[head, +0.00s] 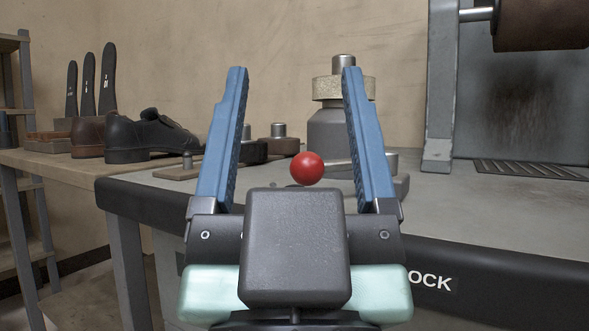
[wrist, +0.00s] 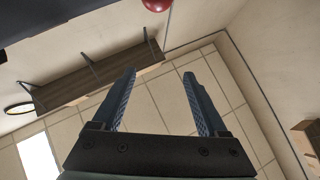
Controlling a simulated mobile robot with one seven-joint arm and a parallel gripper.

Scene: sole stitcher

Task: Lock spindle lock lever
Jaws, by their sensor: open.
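The spindle lock lever is a thin metal rod with a red ball knob (head: 307,168) at its end. In the head view the rod runs right from the knob, passes behind my right finger and meets a grey base (head: 400,184). My gripper (head: 294,70) is open, with its two blue fingers wide apart. The knob shows between the fingers, nearer the right one, and no contact is visible. In the wrist view the knob (wrist: 157,4) is cut by the top edge, beyond the fingertips of my gripper (wrist: 159,72). Nothing is between the fingers there.
A grey spindle housing (head: 327,130) with a pale ring stands behind my right finger. A machine frame (head: 440,90) with a brown roller (head: 540,25) is at right. Shoes (head: 150,136) stand on a wooden bench at left. The dark front edge (head: 500,262) bears partly hidden lettering ending "OCK".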

